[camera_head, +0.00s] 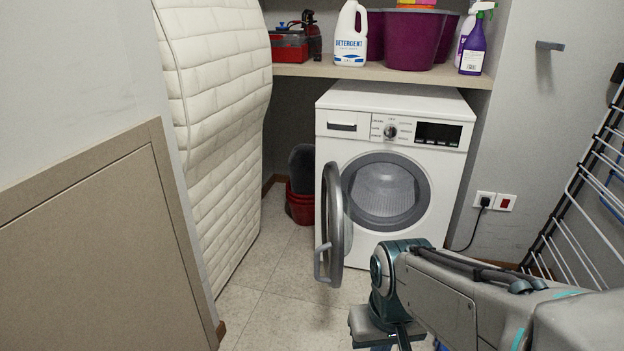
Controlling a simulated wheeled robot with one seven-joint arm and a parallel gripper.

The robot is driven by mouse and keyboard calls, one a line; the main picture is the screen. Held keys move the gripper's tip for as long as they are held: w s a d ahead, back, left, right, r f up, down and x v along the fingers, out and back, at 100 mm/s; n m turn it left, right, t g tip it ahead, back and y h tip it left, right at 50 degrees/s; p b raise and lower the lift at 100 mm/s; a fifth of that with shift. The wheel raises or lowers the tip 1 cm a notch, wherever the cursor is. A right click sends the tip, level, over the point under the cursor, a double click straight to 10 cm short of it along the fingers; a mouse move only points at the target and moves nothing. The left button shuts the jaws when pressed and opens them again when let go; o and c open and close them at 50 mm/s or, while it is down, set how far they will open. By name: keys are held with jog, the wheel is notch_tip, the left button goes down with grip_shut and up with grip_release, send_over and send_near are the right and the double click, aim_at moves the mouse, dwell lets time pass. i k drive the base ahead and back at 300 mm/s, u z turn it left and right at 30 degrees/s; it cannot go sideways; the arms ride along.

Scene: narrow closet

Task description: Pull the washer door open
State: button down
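The white washer (438,190) stands under a shelf at the back of the closet. Its round grey-rimmed door (336,215) is swung out to the left on its left side, standing well away from the front. The drum opening (386,192) is exposed. A handle (322,264) shows at the lower left of the door's edge. My arm reaches in from the lower right, and my gripper (385,345) points down at the bottom edge, in front of the washer and right of the door. It looks apart from the door. Its fingertips are cut off or hidden.
A quilted mattress (215,120) leans at the left, beside a brown panel (100,240). A red bucket (300,205) sits left of the washer. A drying rack (590,190) stands at the right. The shelf (295,70) holds detergent and tubs. Floor is clear at centre left.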

aim_at(333, 228)
jog(key=z, duration=0.15)
jog(key=i, duration=1)
jog(key=z, duration=0.45)
